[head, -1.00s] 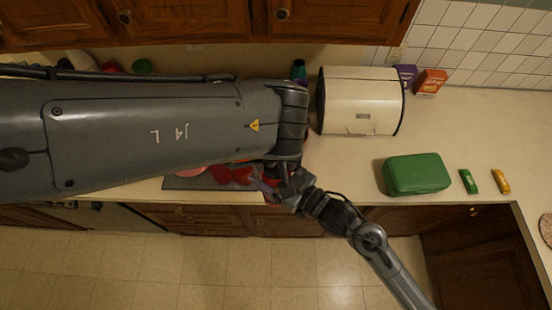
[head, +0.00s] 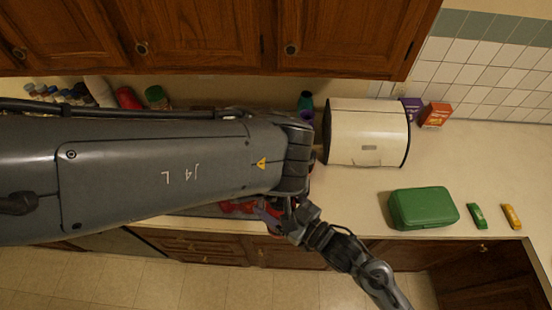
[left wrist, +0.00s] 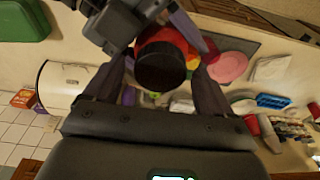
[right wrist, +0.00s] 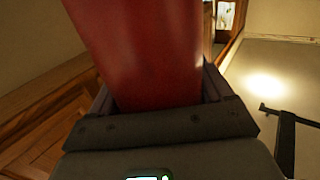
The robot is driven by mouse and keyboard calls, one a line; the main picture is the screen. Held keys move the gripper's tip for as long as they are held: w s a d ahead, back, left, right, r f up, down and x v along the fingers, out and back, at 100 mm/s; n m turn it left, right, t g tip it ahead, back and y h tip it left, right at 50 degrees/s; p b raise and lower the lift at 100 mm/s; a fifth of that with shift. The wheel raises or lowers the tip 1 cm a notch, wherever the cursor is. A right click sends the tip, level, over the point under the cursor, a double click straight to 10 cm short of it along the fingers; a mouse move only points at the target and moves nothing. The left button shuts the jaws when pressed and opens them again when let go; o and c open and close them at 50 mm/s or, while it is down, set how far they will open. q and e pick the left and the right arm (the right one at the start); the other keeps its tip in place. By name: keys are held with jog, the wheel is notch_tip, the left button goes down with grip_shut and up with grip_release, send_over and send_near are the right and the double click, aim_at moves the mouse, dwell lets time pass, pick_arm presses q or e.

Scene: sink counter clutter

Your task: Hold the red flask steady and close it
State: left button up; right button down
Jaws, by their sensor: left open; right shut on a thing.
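The red flask (left wrist: 178,40) shows in the left wrist view, seen from its top end with a round black cap (left wrist: 160,67) over it. I cannot tell whether the cap is fully seated. My left gripper (left wrist: 158,72) is open, with one finger on each side of the cap and visible gaps. My right gripper (right wrist: 155,95) is shut on the flask body, which fills the space between its fingers in the right wrist view (right wrist: 150,50). In the head view my left forearm hides most of the flask and both gripper tips.
A cream bread bin (head: 366,135) stands at the back of the counter, with a green case (head: 423,208) to its front right. A pink plate (left wrist: 228,67) and a blue item (left wrist: 273,101) lie near the flask. Bare counter shows between bin and case.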

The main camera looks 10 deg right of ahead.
pick_arm(q)
jog(key=shift+r, duration=2.2)
jog(key=shift+n, duration=0.3)
jog(key=shift+c, duration=0.3)
